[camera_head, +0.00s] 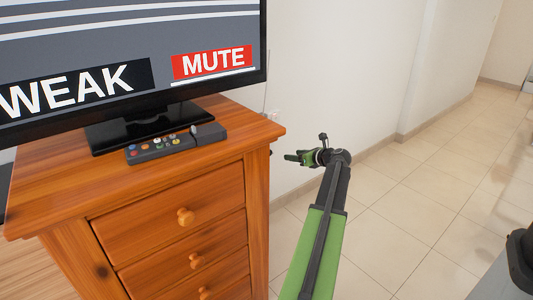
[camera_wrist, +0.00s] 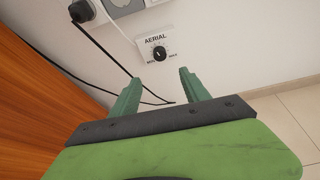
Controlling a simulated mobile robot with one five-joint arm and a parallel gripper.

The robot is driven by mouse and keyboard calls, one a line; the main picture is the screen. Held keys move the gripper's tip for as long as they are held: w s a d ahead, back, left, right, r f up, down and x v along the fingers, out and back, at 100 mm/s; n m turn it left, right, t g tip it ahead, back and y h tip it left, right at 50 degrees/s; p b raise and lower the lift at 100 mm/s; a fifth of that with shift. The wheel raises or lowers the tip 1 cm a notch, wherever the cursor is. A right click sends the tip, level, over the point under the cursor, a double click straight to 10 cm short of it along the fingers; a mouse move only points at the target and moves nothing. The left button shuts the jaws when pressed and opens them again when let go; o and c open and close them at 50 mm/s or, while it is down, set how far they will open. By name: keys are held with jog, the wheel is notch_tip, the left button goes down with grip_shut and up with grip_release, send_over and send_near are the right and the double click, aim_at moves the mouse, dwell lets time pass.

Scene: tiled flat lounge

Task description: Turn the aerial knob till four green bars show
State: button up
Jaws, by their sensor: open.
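The aerial knob (camera_wrist: 158,53) is a small black dial on a white wall plate (camera_wrist: 148,42) marked AERIAL, in the upper middle of the wrist view. My gripper (camera_wrist: 159,76) is open and empty. Its two green fingers point at the wall, and the knob shows beyond the gap between their tips, apart from them. In the head view my gripper (camera_head: 290,157) is right of the dresser, near the wall. The television (camera_head: 130,55) reads WEAK in white on black, with a red MUTE label. No green bars show in the visible part of its screen.
A wooden dresser (camera_head: 170,205) with round knobs carries the television and a dark remote (camera_head: 165,147). Its side (camera_wrist: 35,110) is close on the left in the wrist view. A black plug (camera_wrist: 82,11) and cables hang beside the aerial plate.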

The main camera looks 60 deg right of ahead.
jog(key=b+x, duration=0.6)
jog(key=x, duration=1.1)
jog(key=shift+f, duration=0.15)
jog(key=shift+w, duration=0.1)
grip_shut()
jog(key=shift+a, duration=0.15)
